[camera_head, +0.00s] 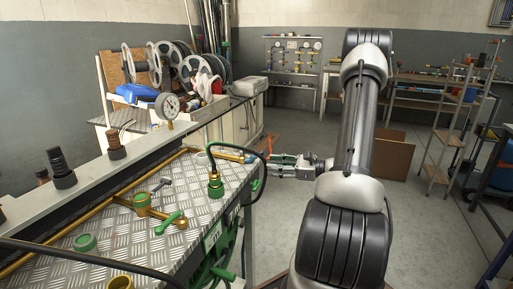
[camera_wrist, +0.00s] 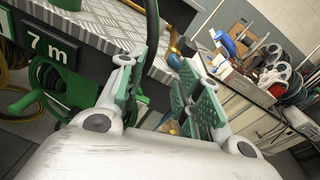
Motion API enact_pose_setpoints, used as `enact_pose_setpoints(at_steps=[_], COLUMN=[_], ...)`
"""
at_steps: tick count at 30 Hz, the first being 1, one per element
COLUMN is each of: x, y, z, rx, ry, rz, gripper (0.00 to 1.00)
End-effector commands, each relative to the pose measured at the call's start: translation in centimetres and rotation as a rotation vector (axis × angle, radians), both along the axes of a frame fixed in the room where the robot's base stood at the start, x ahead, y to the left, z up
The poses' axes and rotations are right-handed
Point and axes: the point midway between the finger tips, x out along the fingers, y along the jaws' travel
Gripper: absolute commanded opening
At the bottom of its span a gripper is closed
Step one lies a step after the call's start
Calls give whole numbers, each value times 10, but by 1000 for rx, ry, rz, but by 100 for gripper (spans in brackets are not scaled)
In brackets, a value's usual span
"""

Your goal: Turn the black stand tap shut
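My gripper (camera_head: 273,165) is in front of the right edge of the metal bench (camera_head: 137,245), with its fingers toward the bench. In the wrist view my gripper (camera_wrist: 164,78) is open, its green-padded fingers apart with nothing clamped between them. I cannot pick out the black stand tap with certainty. A small dark part (camera_wrist: 187,46) shows beyond the fingers, above a blue and brass fitting (camera_wrist: 174,62); it may be the tap. In the head view a brass pipe end (camera_head: 228,157) lies left of my gripper.
A black hose rises from a green connector (camera_head: 215,184) and bends over the bench edge near my gripper. A green-lever valve (camera_head: 170,222) stands on the bench. A green hose reel (camera_wrist: 62,88) hangs below the edge.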

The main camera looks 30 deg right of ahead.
Motion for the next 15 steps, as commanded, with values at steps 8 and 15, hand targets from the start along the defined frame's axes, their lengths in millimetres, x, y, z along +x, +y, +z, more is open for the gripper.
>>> enact_pose_setpoints(at_steps=[8, 15], x=[28, 59], y=[-3, 23], z=[25, 25], rx=[75, 74], ry=[-67, -65], rz=[-68, -65], gripper=[35, 35])
